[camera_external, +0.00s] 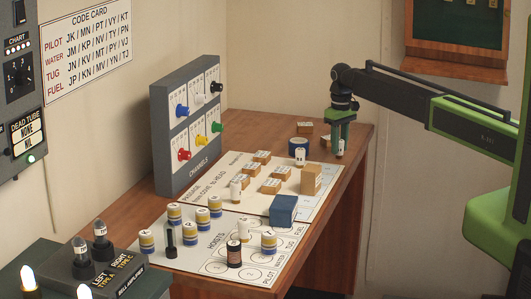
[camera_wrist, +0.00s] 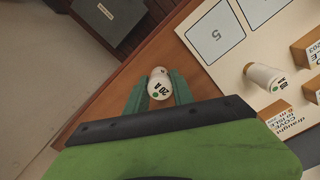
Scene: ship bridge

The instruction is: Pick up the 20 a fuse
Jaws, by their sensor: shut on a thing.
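The 20 A fuse (camera_wrist: 159,86) is a small white cylinder with a green dot and "20 A" on its end. In the wrist view it stands between the two green fingers of my gripper (camera_wrist: 157,92), which are shut on it. In the external view my gripper (camera_external: 340,151) points down over the far right part of the wooden table, with the fuse's white body (camera_external: 340,147) showing between the fingers. I cannot tell whether its bottom touches the table.
Small labelled boxes (camera_external: 272,186), a blue box (camera_external: 283,209) and blue-yellow cylinders (camera_external: 147,241) stand nearer the camera. The grey channels panel (camera_external: 188,130) rises at left. Bare wood surrounds my gripper.

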